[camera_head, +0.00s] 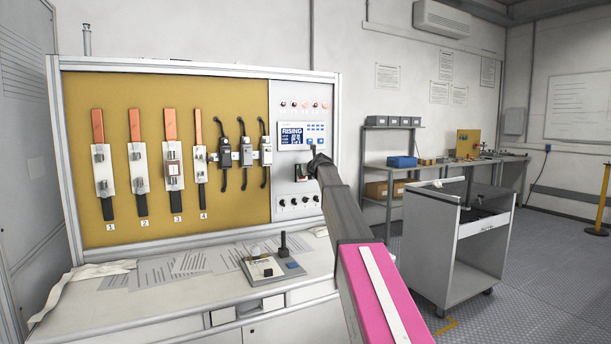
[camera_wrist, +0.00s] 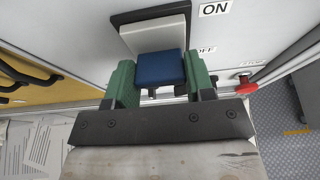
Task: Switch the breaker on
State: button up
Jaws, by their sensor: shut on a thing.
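The breaker, with a dark base and a light grey lever (camera_wrist: 155,36), is on the grey panel in the wrist view. Its blue handle (camera_wrist: 160,66) sits between the green fingers of my gripper (camera_wrist: 160,76), which is shut on it. The handle lies closer to the OFF label (camera_wrist: 206,49), partly covered by a finger, than to the ON label (camera_wrist: 214,9). In the head view my gripper (camera_head: 317,163) is at the right part of the panel, against the breaker (camera_head: 301,172), which my arm partly hides.
A red button (camera_wrist: 246,78) sticks out right of the breaker. The yellow board (camera_head: 235,208) with several fuses is to the left. Below is a bench (camera_head: 205,297) with papers and a small device (camera_head: 268,268). A grey cart (camera_head: 428,250) stands at the right.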

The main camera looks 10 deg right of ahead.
jog(key=shift+w+r+g, duration=0.1)
jog(key=shift+r+g, duration=0.1)
jog(key=shift+g, duration=0.4)
jog(key=o, duration=0.9)
jog(key=v, duration=1)
jog(key=shift+s+a+r, duration=0.1)
jog(key=shift+s+r, duration=0.2)
jog(key=shift+r, duration=0.05)
